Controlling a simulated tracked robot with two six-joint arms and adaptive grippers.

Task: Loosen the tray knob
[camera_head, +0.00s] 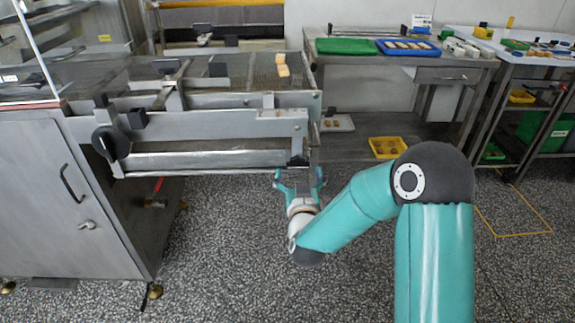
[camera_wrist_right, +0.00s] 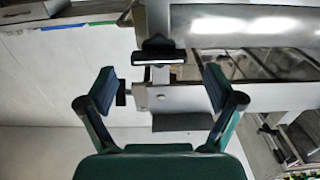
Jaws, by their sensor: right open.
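My right gripper (camera_head: 299,175) is open and empty, pointing at the right end of the enrober (camera_head: 210,160), just below its front corner. In the right wrist view my right gripper (camera_wrist_right: 160,87) has its fingers spread wide. Between and beyond them is a metal bracket (camera_wrist_right: 145,98) with a small black knob (camera_wrist_right: 121,93) at its left end, near the left finger. A black T-shaped handle (camera_wrist_right: 159,54) sits above the bracket and a dark block (camera_wrist_right: 182,122) below it. I cannot tell which of these is the tray knob. No contact shows. My left gripper is not in view.
A large black handwheel (camera_head: 111,142) is on the enrober's left front. A steel table with a green tray (camera_head: 346,46) and a blue tray (camera_head: 408,48) stands at the back right. A yellow tray (camera_head: 387,147) is on its lower shelf. The speckled floor (camera_head: 220,250) in front is clear.

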